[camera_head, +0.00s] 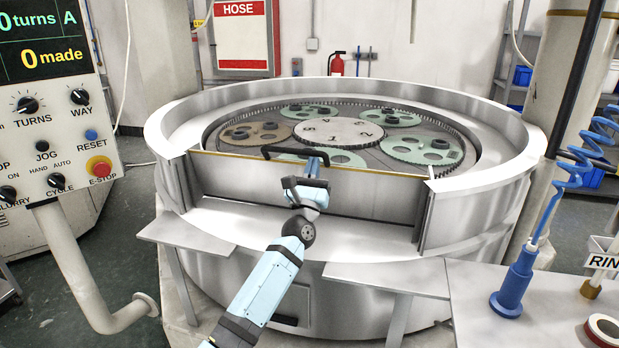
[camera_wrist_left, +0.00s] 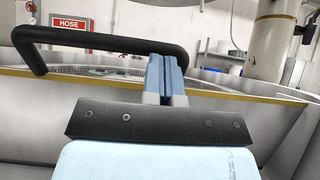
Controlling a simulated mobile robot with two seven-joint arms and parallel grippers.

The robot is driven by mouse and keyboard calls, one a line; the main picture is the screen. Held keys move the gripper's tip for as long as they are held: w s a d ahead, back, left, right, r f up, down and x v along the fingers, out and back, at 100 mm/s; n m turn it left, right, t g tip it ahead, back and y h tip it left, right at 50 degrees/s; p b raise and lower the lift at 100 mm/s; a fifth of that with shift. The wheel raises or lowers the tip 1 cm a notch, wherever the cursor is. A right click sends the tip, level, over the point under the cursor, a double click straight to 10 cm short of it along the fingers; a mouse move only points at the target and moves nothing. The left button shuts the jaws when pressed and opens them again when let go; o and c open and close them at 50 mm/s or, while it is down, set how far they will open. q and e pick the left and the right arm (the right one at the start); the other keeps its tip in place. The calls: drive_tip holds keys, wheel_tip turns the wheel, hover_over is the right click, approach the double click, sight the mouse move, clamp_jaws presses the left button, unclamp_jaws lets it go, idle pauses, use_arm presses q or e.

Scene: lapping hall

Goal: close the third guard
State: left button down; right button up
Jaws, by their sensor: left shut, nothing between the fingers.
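A flat grey guard panel (camera_head: 250,180) with a yellow top edge stands across the front opening of the round lapping machine (camera_head: 480,195). A black bar handle (camera_head: 285,150) sits at its top edge; it also shows in the wrist view (camera_wrist_left: 100,41). No number shows on the panel. My left gripper (camera_head: 319,158) is shut and empty, its blue fingers upright at the right end of the handle. In the wrist view the fingers (camera_wrist_left: 165,72) overlap that end; I cannot tell whether they touch it. My right gripper is out of view.
Metal ledges (camera_head: 190,232) jut out at the front. A control panel (camera_head: 55,110) stands at left. A side table (camera_head: 470,290) with a blue coiled-hose tool (camera_head: 515,280) is at right.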

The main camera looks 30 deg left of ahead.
sight(316, 154)
use_arm(q)
drive_tip(key=shift+w+a+r+y, duration=0.1)
drive_tip(key=shift+w+r+y, duration=0.2)
drive_tip(key=shift+r, duration=0.1)
drive_tip(key=shift+s, duration=0.1)
drive_tip(key=shift+w+a+r+g+p, duration=0.15)
drive_tip(key=shift+w+r+g+p, duration=0.2)
drive_tip(key=shift+w+p, duration=0.25)
drive_tip(key=shift+w+a+r+g+p, duration=0.1)
drive_tip(key=shift+w+r+g+p, duration=0.3)
drive_tip(key=shift+p, duration=0.25)
drive_tip(key=shift+w+f, duration=0.15)
drive_tip(key=shift+w, duration=0.2)
drive_tip(key=shift+s+a, duration=0.1)
drive_tip(key=shift+h, duration=0.5)
